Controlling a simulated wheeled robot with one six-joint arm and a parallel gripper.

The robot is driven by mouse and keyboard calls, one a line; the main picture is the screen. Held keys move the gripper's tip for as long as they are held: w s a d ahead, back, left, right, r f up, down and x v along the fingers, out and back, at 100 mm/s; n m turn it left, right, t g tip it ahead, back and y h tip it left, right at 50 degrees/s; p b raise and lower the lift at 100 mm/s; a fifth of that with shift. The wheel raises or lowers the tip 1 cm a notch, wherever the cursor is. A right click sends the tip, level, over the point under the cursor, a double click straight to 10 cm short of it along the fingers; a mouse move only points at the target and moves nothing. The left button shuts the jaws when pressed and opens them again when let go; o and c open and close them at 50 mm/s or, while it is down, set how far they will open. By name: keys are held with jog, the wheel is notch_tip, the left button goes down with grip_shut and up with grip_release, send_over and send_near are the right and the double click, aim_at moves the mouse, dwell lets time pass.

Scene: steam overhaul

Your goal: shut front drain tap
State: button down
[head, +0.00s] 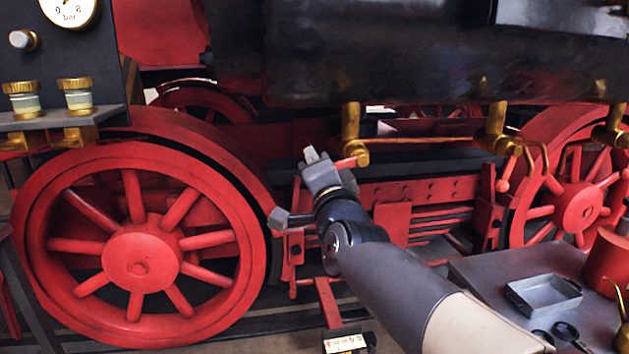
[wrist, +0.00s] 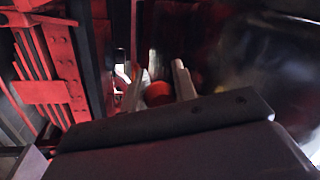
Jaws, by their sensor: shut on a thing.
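Brass drain taps hang in a row under the black cylinder. The left tap (head: 350,125) has a red-tipped lever (head: 347,162) lying about level and pointing left, towards my gripper (head: 316,158). In the wrist view, the two pale fingers of my gripper (wrist: 159,82) stand on either side of a rounded red lever end (wrist: 158,94), and they are shut on it. The middle tap (head: 495,122) has a red-tipped lever (head: 503,178) hanging downward. The right tap (head: 613,120) is partly cut off by the picture edge.
A large red spoked wheel (head: 140,255) stands at left, another wheel (head: 580,205) at right. A thin copper pipe (head: 430,141) runs between the taps. A grey bench (head: 480,272) at lower right bears a small metal tray (head: 543,293) and a red can (head: 607,262).

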jog(key=shift+r+m+h, duration=0.5)
jog(key=shift+r+m, duration=0.45)
jog(key=shift+m, duration=0.65)
jog(key=shift+p, duration=0.3)
jog(key=c, duration=1.2)
grip_release()
jog(key=shift+o, duration=0.3)
jog(key=p+v, duration=0.1)
jog(key=v, duration=0.9)
jog(key=shift+s+f, duration=0.25)
jog(key=shift+s, duration=0.1)
jog(key=shift+w, duration=0.1)
